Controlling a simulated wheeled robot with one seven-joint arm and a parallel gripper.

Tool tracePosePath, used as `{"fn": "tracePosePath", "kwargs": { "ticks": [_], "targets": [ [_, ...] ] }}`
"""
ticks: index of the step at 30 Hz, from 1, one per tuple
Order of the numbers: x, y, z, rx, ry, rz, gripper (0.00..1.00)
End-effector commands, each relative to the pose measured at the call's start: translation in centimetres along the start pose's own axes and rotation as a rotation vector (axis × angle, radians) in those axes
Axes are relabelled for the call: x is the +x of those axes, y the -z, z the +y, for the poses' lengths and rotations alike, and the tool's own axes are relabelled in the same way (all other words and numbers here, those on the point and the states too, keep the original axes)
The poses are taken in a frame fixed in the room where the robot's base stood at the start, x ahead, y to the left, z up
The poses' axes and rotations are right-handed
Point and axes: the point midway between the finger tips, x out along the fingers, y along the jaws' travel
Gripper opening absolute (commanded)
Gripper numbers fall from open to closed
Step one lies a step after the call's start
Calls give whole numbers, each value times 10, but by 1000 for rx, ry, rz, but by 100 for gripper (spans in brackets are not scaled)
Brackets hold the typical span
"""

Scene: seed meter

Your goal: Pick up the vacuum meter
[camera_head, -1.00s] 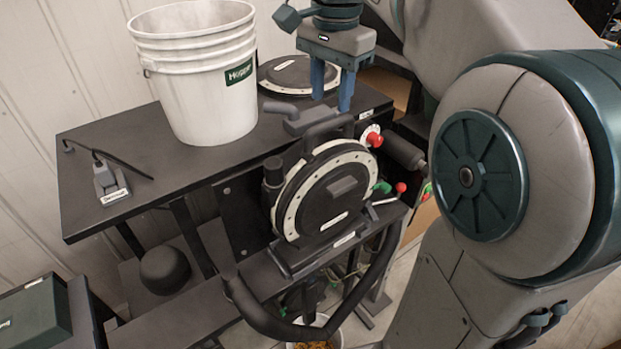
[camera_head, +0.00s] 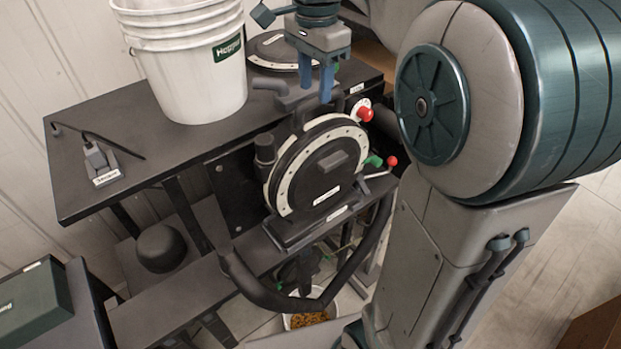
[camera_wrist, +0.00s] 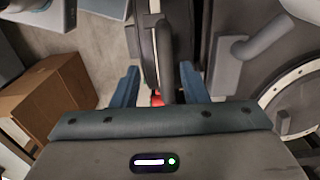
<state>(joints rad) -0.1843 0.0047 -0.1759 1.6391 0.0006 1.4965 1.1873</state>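The vacuum meter (camera_head: 318,185), a round black disc with a white marked ring, stands upright at the front edge of the black bench in the head view. In the wrist view, its dark handle bar (camera_wrist: 165,42) runs between my blue fingers, with gaps on both sides. My gripper (camera_head: 315,92) is open and points down at the meter's top; it also shows in the wrist view (camera_wrist: 158,72). I cannot tell how far the fingertips reach down beside the handle. My fingers partly hide the top of the meter in the head view.
A white bucket (camera_head: 195,75) stands on the black bench (camera_head: 120,125) left of my gripper. A second disc (camera_head: 275,50) lies behind it. Red knobs (camera_head: 366,114) are close to the meter's right side. A bent black tube (camera_head: 345,280) runs below it. A cardboard box (camera_wrist: 50,100) shows in the wrist view.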

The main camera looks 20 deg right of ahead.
Motion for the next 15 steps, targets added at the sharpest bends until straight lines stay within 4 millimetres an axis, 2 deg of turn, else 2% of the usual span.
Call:
{"fn": "tracePosePath", "kwargs": {
  "ticks": [9,15],
  "targets": [
    [42,5,-6,-1,-5,-2,40],
    [51,5,-6,-1,-1,-1,40]
  ]
}}
